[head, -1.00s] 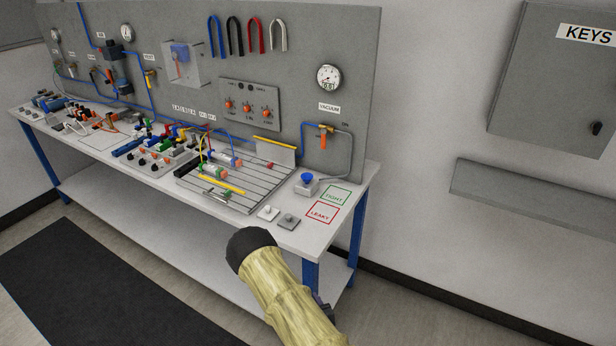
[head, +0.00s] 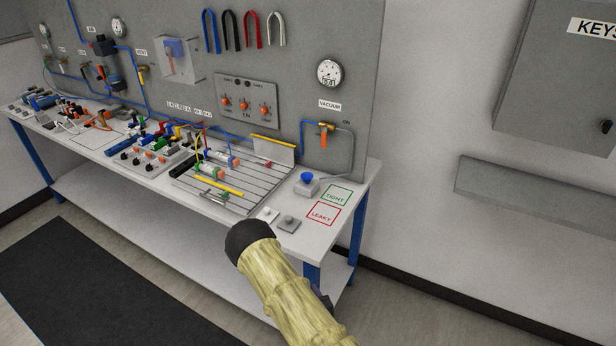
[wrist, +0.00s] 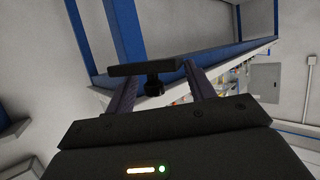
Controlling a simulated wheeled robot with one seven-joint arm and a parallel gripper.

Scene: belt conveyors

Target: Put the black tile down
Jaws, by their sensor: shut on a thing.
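The black tile (wrist: 143,69) is a flat dark plate with a small knob, seen edge-on in the wrist view. My gripper (wrist: 158,68) is shut on it, with a finger on either side. The arm's dark rounded joint is just in front of the bench's near edge. On the bench are a green-outlined square marked TIGHT (head: 335,195) and a red-outlined square marked LEAKY (head: 322,214), both empty.
A white tile (head: 268,214) and a grey tile (head: 289,224), each with a knob, lie left of the LEAKY square. A blue suction cup (head: 307,177) stands on a block behind. A slotted plate (head: 240,206) with parts is further left. A wall shelf (head: 530,195) is at right.

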